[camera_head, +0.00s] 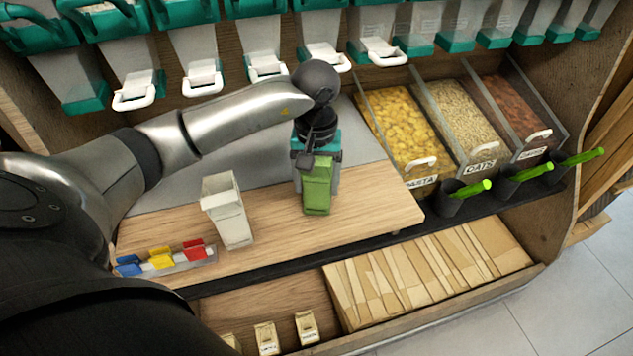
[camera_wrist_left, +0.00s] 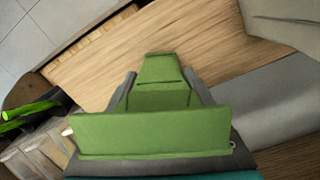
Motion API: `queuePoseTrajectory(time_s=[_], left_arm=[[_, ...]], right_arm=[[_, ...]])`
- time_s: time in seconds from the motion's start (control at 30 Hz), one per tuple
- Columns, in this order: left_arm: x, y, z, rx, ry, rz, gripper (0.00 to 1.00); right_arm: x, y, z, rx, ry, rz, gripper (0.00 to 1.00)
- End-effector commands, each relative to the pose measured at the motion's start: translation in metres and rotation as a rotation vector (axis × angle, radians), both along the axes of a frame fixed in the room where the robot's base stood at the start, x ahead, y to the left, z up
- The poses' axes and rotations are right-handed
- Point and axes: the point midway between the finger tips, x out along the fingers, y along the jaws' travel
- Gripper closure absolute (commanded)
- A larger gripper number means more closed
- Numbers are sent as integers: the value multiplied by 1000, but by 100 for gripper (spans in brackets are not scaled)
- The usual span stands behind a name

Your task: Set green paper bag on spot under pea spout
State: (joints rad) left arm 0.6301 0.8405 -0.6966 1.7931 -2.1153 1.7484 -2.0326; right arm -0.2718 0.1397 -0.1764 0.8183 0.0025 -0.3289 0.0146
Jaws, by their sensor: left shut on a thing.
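The green paper bag (camera_head: 318,190) is upright in the head view, over the wooden counter (camera_head: 375,205). My left gripper (camera_head: 316,162) is shut on it from behind, near its top. In the left wrist view the bag (camera_wrist_left: 150,132) sits between the two grey fingers and fills the lower middle. I cannot tell whether its base touches the counter. A row of dispensers with white-handled spouts (camera_head: 205,78) hangs along the back; the labels are not readable, so I cannot tell which is the pea spout. My right gripper is not in view.
A white paper bag (camera_head: 230,212) stands left of the green bag. Blue, yellow and red clips (camera_head: 162,258) lie at the counter's front left. Open bins of pasta (camera_head: 400,120) and oats (camera_head: 465,115) are at the right. A grey strip (camera_head: 265,150) runs behind the wood.

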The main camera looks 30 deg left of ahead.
Motion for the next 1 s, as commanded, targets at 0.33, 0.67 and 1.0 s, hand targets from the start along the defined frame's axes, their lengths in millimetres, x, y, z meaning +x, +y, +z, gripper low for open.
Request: queuePoseTrajectory(time_s=[0.33,0.67,1.0], left_arm=[[0,0,-2,0,-1,0,78],[0,0,-2,0,-1,0,0],[0,0,0,0,0,0,0]], right_arm=[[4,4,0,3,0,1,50],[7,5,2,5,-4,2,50],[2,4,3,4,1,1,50]])
